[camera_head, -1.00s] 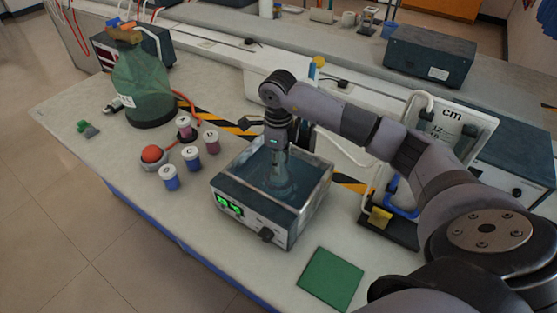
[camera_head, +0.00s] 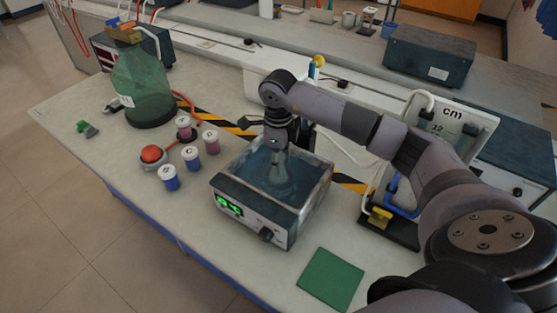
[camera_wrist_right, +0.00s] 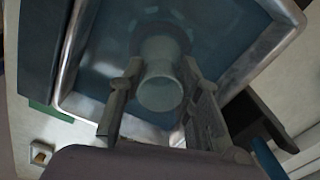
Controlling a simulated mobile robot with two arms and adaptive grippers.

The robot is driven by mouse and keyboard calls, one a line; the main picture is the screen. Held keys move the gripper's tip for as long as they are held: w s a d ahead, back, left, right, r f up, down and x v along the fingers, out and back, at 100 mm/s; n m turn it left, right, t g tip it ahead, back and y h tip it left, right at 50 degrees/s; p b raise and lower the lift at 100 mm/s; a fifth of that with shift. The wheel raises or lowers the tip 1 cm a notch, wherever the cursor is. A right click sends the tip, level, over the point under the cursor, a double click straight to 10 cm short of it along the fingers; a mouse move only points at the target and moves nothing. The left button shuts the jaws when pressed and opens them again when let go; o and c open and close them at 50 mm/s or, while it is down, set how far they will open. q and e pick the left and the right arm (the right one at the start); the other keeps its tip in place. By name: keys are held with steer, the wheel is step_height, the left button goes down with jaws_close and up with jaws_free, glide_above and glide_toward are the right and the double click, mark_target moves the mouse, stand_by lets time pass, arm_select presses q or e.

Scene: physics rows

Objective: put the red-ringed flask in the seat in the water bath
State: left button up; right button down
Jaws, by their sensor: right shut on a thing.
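The water bath (camera_head: 253,222) is a box with a metal rim, blue water inside and a green display on its front. My right gripper (camera_head: 275,148) is over the bath, pointing down. It is shut on the neck of a clear flask (camera_head: 281,172), which stands roughly upright inside the bath. In the right wrist view the gripper's fingers (camera_wrist_right: 158,88) sit on both sides of the flask's neck (camera_wrist_right: 160,92), and the flask's body (camera_wrist_right: 160,38) is down in the bath. I cannot make out a red ring or the seat under the flask. My left gripper is not in view.
Several lettered jars (camera_head: 190,156) and a red ball-like item (camera_head: 151,154) stand left of the bath. A large green bottle (camera_head: 143,85) is farther left. A green mat (camera_head: 331,279) lies in front right. A stand marked cm (camera_head: 440,135) is at right.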

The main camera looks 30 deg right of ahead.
steer(key=shift+f+b, duration=0.3)
steer(key=shift+f, duration=0.05)
steer(key=c, duration=1.1)
jaws_free()
step_height(320, 180, up, 12)
